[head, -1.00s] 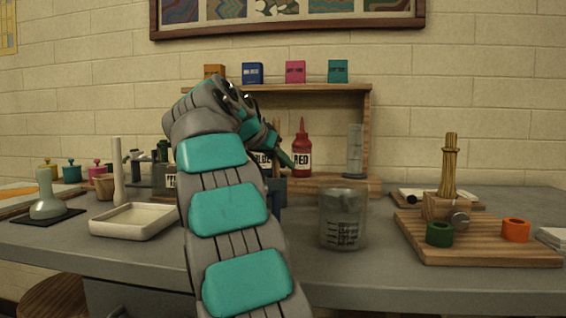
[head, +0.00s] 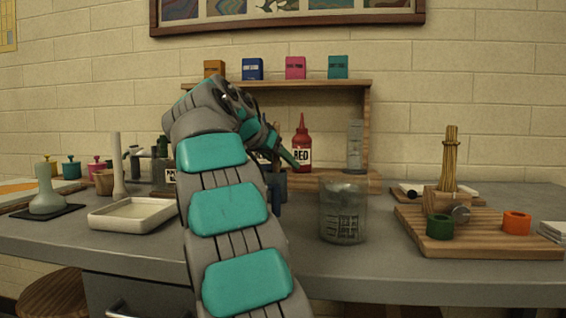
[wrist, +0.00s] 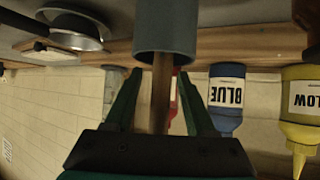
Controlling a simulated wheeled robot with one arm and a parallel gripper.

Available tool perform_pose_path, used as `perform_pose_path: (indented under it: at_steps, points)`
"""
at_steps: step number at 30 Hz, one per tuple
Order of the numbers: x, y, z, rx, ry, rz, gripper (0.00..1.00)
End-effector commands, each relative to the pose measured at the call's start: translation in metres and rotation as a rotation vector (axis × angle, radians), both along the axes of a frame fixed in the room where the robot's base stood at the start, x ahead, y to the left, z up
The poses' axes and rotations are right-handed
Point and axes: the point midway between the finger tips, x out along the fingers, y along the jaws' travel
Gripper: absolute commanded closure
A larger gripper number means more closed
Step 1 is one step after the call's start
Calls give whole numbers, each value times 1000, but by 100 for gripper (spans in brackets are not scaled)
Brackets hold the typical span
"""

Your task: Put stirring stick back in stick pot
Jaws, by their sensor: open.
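The stirring stick (wrist: 160,92), a brown wooden stick, stands in the blue-grey stick pot (wrist: 166,28) in the wrist view, which is upside down. Its lower end is hidden inside the pot. My gripper (wrist: 160,74) is open, with one green finger on each side of the stick and gaps showing between. In the head view my gripper (head: 289,158) is just above the pot (head: 277,188), which is partly hidden behind my arm. I cannot make out the stick clearly there.
Behind the pot stand a blue bottle (wrist: 226,97), a yellow bottle (wrist: 300,108) and a red bottle (head: 302,150) by the wooden shelf. A glass beaker (head: 343,212) is to the right. A white tray (head: 130,215) lies left of my arm.

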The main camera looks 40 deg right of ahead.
Motion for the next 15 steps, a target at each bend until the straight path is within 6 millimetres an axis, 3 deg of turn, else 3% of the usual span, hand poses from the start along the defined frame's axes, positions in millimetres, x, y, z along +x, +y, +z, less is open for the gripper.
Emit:
perform_pose_path:
  at_steps: [8, 15]
  points:
    - [-1, 6, 5, -1, -2, 0, 45]
    - [-7, 32, 23, -3, -3, 1, 45]
